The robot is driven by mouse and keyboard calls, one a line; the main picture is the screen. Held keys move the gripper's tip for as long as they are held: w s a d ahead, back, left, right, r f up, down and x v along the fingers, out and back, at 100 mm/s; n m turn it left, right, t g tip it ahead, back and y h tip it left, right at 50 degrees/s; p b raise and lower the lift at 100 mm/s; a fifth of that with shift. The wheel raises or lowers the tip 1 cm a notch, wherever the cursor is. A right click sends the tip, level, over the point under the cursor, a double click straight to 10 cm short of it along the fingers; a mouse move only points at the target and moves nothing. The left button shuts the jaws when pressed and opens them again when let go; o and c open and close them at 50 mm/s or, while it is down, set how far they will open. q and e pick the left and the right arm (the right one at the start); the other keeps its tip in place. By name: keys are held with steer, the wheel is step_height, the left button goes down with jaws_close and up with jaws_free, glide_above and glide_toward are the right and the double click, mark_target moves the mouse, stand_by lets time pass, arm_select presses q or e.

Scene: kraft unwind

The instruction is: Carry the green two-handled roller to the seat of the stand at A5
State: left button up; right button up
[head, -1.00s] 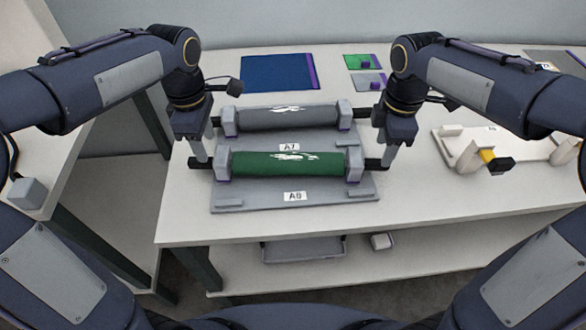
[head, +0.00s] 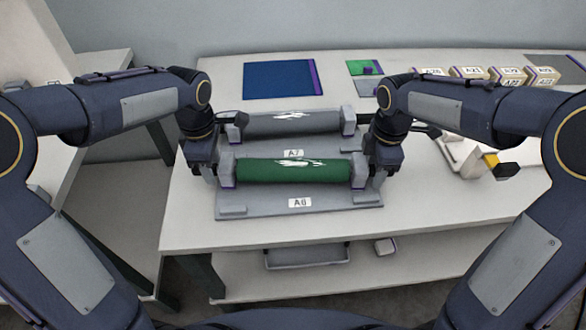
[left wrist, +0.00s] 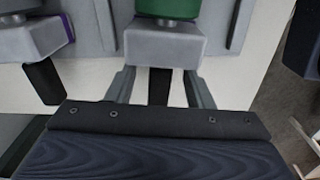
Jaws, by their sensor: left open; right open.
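My right gripper (head: 378,180) is open at the right end; the arm hides the right handle. I cannot make out a label A5.
A grey roller (head: 292,121) lies just behind, at label A7. A white stand (head: 462,158) with a yellow and black part is at right, partly behind my right arm. Several labelled boxes (head: 470,72), a blue mat (head: 278,79) and a green mat (head: 360,67) lie at the back.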

arm_select(q)
steer(key=shift+f, duration=0.6)
arm_select(e)
steer(key=shift+f, duration=0.6)
arm_select(q)
jaws_close()
arm_select(e)
jaws_close()
arm_select(q)
steer(key=shift+r, duration=0.1)
arm_select(e)
steer(key=shift+r, duration=0.1)
